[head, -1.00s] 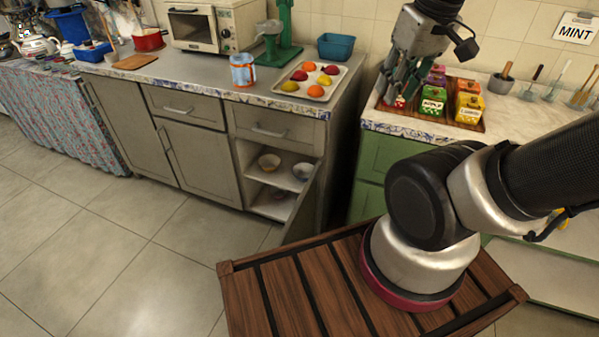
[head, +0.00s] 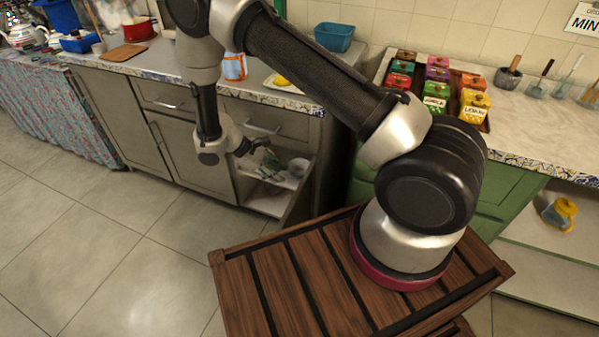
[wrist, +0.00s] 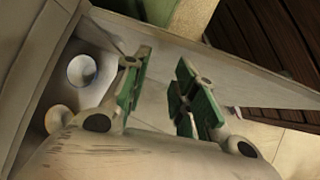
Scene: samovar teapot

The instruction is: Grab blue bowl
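A pale bluish-white bowl (head: 298,167) sits on the upper shelf inside the open cabinet; it is likely the blue bowl. In the wrist view a round bowl with a bluish inside (wrist: 82,69) shows left of my fingers. A second, beige bowl (wrist: 58,118) lies below it, partly hidden, and is covered by my arm in the head view. My gripper (wrist: 168,82) has its green-padded fingers apart with nothing between them. In the head view my gripper (head: 267,162) is at the cabinet opening, left of the bluish bowl.
The cabinet door (head: 300,194) stands open to the right of the opening. A blue rectangular tub (head: 333,37) stands on the counter (head: 140,67). A tray of colored tea boxes (head: 485,122) is on the right counter. The floor at left is clear.

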